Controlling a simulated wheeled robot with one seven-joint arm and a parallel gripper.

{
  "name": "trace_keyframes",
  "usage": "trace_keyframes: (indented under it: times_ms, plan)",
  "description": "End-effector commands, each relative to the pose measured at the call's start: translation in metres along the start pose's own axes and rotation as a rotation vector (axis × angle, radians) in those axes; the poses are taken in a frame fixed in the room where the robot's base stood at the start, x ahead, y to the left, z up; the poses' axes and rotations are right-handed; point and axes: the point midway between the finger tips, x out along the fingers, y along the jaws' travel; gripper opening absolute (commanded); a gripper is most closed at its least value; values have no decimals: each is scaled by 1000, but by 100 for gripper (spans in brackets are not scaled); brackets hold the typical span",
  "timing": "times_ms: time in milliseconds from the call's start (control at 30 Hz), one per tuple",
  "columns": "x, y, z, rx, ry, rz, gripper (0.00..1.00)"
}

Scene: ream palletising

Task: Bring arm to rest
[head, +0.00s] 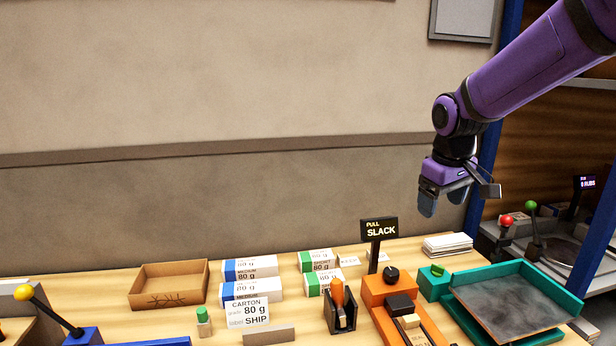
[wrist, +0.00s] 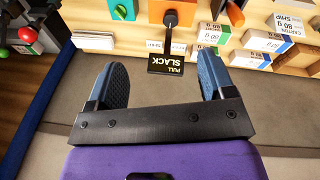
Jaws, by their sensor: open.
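My gripper (head: 443,203) hangs from my purple arm at the upper right of the head view, in the air above the back of the table. In the wrist view its two blue-grey padded fingers (wrist: 163,82) stand wide apart. Nothing is between them. Past the fingertips, the wrist view shows the black PULL SLACK sign (wrist: 167,64) and part of the table top. The sign (head: 380,228) also shows in the head view, below and left of my gripper and apart from it.
The wooden table (head: 80,295) holds an open carton (head: 168,286), several labelled reams (head: 250,270), an orange device (head: 391,290) and a teal tray (head: 510,300). A blue post (head: 487,165) stands close right of my gripper. Levers (head: 532,222) stand beyond it.

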Motion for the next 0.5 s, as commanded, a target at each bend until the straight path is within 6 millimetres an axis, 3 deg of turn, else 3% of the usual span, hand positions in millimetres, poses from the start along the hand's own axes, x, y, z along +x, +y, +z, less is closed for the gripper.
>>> trace_keyframes:
  times_ms: [33, 200, 500]
  plan:
    - [-14, -2, 12, 21, 17, 10, 76]
    - [-48, -10, 54, 99, 61, 29, 76]
    - [-90, -29, 132, 241, 152, 41, 76]
